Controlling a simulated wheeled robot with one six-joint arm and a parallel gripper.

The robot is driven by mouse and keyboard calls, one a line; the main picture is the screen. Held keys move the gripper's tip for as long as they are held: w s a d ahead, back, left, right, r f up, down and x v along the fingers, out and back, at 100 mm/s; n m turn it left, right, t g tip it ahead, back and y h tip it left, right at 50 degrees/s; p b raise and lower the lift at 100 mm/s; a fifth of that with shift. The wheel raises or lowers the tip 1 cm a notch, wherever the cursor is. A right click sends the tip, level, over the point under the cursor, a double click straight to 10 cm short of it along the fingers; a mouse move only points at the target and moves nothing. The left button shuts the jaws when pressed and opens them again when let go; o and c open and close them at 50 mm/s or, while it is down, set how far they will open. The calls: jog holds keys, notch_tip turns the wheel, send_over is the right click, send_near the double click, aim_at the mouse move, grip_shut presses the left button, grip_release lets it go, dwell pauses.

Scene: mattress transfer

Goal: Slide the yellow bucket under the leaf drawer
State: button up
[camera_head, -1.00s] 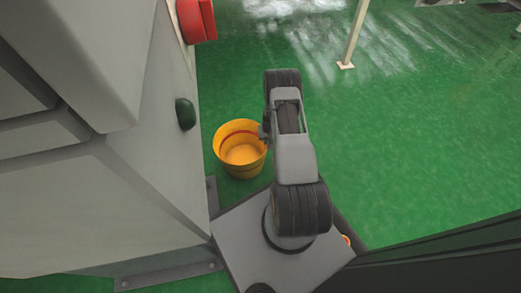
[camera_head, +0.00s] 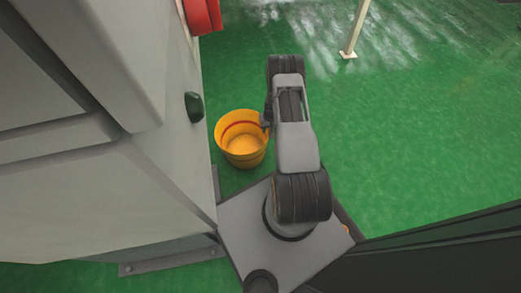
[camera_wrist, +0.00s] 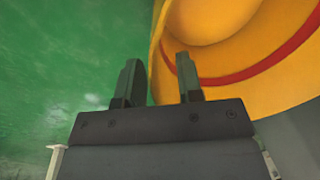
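The yellow bucket (camera_head: 241,150), with a red band inside, stands upright on the green floor beside the grey cabinet in the head view. My gripper (camera_head: 265,122) is at the bucket's right rim, mostly hidden by my arm there. In the wrist view my gripper (camera_wrist: 160,82) has its two fingers apart. The bucket (camera_wrist: 225,60) fills the upper right, its edge passing between the fingers. The right finger overlaps the bucket's inside and the left finger lies against green floor. I see no clamping on the rim. I cannot make out a leaf drawer for certain.
A large grey cabinet (camera_head: 160,180) with a dark green knob (camera_head: 194,107) stands close on the left. A pale post (camera_head: 355,30) stands at the back. The floor right of my arm is clear.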

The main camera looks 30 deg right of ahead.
notch_tip(320, 180, up, 7)
jog(key=p, duration=0.4)
jog(key=shift+s+d+r, duration=0.15)
jog(key=shift+s+d, duration=0.1)
jog(key=shift+d, duration=0.15)
